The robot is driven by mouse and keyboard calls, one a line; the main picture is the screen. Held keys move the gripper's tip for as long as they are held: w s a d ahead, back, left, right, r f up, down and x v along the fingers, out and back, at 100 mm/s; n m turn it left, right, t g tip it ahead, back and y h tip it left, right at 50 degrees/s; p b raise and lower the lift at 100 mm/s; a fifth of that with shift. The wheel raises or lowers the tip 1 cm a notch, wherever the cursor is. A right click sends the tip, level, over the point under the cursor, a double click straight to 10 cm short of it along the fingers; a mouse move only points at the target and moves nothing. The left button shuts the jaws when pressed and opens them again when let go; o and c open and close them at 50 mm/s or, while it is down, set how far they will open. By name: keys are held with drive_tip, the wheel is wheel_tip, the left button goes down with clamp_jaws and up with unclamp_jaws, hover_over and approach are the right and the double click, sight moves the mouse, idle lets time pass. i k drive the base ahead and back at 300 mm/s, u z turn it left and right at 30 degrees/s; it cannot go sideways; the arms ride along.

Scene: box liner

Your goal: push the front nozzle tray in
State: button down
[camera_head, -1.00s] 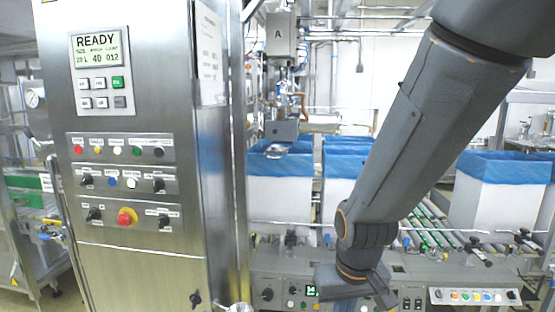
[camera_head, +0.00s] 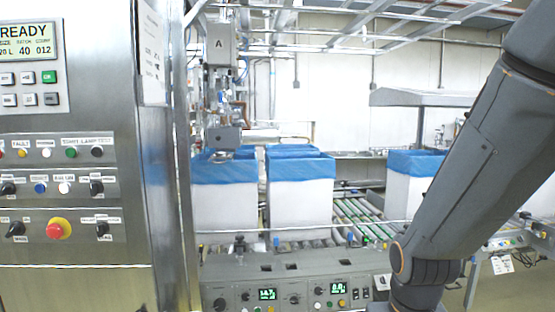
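The filling head marked A (camera_head: 221,45) hangs behind the steel cabinet, left of the picture's middle. Below it is a grey block (camera_head: 223,138) with a small flat plate (camera_head: 229,154) at its lower edge, just above a blue-lined box. The plate may be the front nozzle tray; it is too small to tell how far out it stands. My arm comes down the right side, and its wrist leaves the picture at the bottom right. My gripper is out of view, and nothing of mine touches the block or plate.
The steel cabinet (camera_head: 75,230) with buttons and a red stop knob (camera_head: 59,229) fills the left. White boxes with blue liners (camera_head: 300,200) stand on the roller conveyor (camera_head: 352,217). A grey control panel (camera_head: 290,285) runs along the front.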

sight(221, 158)
drive_tip(key=z, duration=0.9)
drive_tip(key=i, duration=1.3)
drive_tip(key=u, duration=0.75)
drive_tip(key=i, duration=0.8)
drive_tip(key=u, duration=0.6)
drive_tip(key=k, duration=1.05)
drive_tip(key=u, duration=0.2)
drive_tip(key=i, duration=0.6)
drive_tip(key=u, duration=0.7)
drive_tip(key=i, duration=0.75)
drive_tip(key=z, duration=0.15)
